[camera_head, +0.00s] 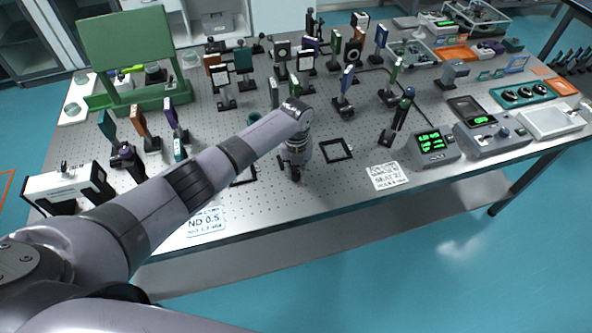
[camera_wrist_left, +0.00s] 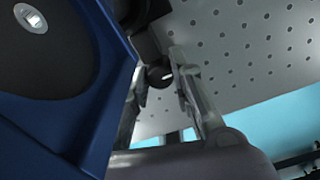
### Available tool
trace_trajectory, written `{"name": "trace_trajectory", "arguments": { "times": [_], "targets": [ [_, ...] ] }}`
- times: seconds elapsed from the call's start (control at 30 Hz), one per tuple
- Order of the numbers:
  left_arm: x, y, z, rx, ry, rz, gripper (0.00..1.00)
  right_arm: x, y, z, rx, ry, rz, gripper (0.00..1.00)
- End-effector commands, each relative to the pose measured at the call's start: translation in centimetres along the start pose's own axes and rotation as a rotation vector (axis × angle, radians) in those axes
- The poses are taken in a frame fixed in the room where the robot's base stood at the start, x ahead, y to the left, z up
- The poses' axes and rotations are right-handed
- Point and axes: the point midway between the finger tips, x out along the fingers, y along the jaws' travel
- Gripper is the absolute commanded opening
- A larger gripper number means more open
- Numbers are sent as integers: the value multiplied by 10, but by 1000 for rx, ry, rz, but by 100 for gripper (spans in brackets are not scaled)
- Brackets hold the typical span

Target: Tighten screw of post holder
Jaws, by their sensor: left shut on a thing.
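My left gripper (camera_head: 294,160) reaches down over the front middle of the optical table in the head view. In the left wrist view its two fingers (camera_wrist_left: 163,88) stand on either side of a small round black knob, which looks like the screw (camera_wrist_left: 159,76) of a post holder. The fingers are shut on this screw. The black post holder (camera_wrist_left: 142,38) is partly visible just above the knob. A large blue mount with a dark disc (camera_wrist_left: 50,45) fills the left of the wrist view. In the head view the gripper hides the held part. My right gripper is in neither view.
The perforated table (camera_head: 235,125) holds many posts with optics behind the gripper. A black square frame (camera_head: 336,150) and a white label (camera_head: 387,176) lie to its right. A green press-like stand (camera_head: 130,50) is at back left. Meters (camera_head: 432,147) stand at right.

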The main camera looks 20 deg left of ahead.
Motion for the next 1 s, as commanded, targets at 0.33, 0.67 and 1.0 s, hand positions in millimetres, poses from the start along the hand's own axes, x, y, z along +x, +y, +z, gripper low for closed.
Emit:
{"name": "trace_trajectory", "arguments": {
  "times": [0.33, 0.67, 1.0],
  "targets": [
    [-1, -1, 1, 2, -3, -2, 34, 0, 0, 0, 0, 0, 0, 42],
    [0, 0, 0, 3, -2, -1, 42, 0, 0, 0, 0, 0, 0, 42],
    [-32, 0, 2, 4, -6, -2, 42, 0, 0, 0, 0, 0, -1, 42]
  ]
}}
